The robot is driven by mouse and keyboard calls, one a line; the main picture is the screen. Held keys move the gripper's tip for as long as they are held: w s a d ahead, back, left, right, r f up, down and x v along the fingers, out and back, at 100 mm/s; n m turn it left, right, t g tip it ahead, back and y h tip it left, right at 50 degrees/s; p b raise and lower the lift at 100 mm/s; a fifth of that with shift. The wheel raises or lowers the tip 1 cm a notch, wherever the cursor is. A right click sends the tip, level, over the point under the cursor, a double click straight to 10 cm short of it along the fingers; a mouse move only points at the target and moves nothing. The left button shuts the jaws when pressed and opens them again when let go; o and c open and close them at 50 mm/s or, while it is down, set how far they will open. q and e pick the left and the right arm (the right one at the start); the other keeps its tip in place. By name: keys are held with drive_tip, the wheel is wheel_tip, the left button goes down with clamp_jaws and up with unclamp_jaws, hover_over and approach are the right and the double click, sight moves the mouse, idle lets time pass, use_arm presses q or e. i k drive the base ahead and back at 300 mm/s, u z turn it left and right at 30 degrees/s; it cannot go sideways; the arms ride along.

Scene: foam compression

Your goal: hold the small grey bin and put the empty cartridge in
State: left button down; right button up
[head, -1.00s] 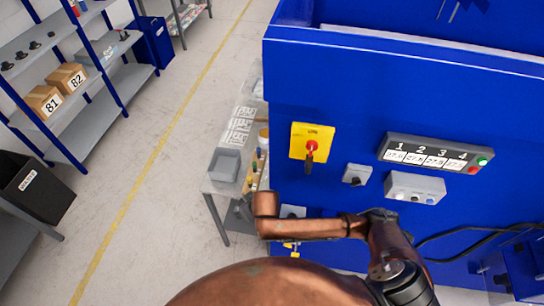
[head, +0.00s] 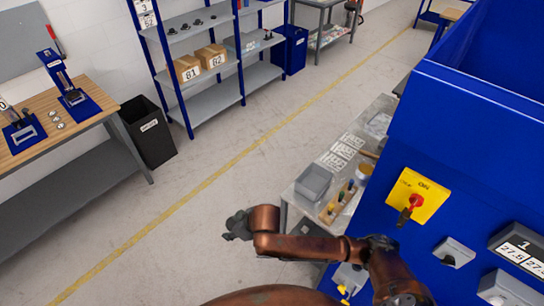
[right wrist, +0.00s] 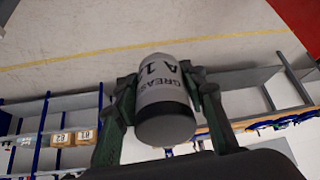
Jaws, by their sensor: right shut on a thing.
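The small grey bin (head: 314,182) sits on the near left corner of a grey bench, upright, with its open top showing. My right gripper (right wrist: 165,90) is shut on the cartridge (right wrist: 166,118), a pale cylinder with a dark band, a grey end and "GREASE A 1" lettering. Its fingers press on both sides. In the head view my right gripper (head: 238,225) is a dark shape at the end of the copper arm, left of and nearer than the bin. The cartridge cannot be made out there. My left gripper is out of view.
A blue machine (head: 470,130) with a yellow switch plate (head: 417,196) stands at right. A wooden tray with bottles (head: 338,204) is beside the bin. A black waste bin (head: 148,133) stands by a wooden workbench (head: 90,118) at left. The floor between is clear.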

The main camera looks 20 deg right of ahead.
sight(313, 186)
drive_tip(key=u, duration=0.25)
drive_tip(key=i, duration=4.25)
drive_tip(key=z, duration=4.45)
